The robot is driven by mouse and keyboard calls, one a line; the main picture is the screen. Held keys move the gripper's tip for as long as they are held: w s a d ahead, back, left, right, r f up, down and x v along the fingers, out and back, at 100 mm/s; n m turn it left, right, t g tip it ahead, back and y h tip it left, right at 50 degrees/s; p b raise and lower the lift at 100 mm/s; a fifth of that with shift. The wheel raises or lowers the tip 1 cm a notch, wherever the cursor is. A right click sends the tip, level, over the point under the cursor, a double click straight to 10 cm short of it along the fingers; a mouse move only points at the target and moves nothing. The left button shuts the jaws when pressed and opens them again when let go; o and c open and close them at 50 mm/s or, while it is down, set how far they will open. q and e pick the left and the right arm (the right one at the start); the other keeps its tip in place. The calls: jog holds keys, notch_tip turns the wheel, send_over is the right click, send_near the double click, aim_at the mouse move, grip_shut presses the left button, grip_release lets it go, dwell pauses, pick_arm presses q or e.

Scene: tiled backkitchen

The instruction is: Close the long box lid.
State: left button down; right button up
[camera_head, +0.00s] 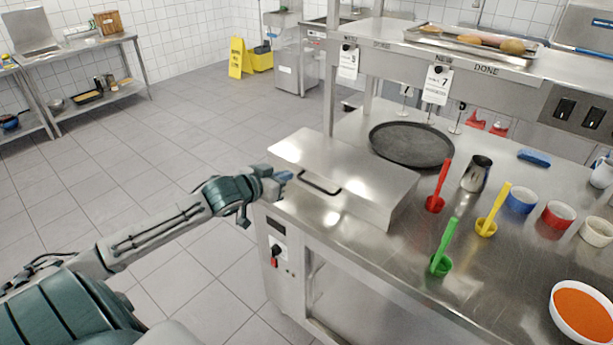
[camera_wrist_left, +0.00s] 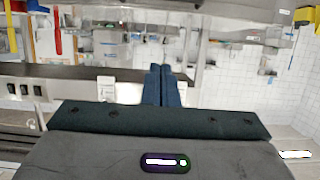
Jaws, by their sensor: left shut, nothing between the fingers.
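The long box is a wide, low stainless-steel box on the counter. Its shiny metal lid (camera_head: 350,170) lies nearly flat over the top, with a black bar handle (camera_head: 319,183) on its near left side. I cannot tell whether a small gap is left under the lid edge. My left gripper (camera_head: 283,177) is at the box's near left side, close to the handle; I cannot tell if it touches the box. Its blue fingers are together and empty, and they also show in the left wrist view (camera_wrist_left: 163,86). My right gripper is out of view.
A dark round pan (camera_head: 411,144) stands behind the box. Red (camera_head: 436,203), yellow (camera_head: 486,227) and green (camera_head: 440,264) cups with upright handles stand to its right, near a metal pitcher (camera_head: 477,174) and small bowls. An overhead shelf (camera_head: 440,52) spans the back. Floor left of the counter is clear.

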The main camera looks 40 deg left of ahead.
aim_at(313, 184)
pick_arm(q)
jog(key=w+f+p, duration=0.3)
jog(key=w+f, duration=0.3)
jog(key=w, duration=0.3)
jog(key=shift+w+d, duration=0.15)
jog(key=shift+d, duration=0.2)
jog(key=shift+t, duration=0.5)
notch_tip(313, 184, down, 4)
jog(key=b, duration=0.4)
jog(key=shift+f, duration=0.15)
jog(key=shift+r, duration=0.25)
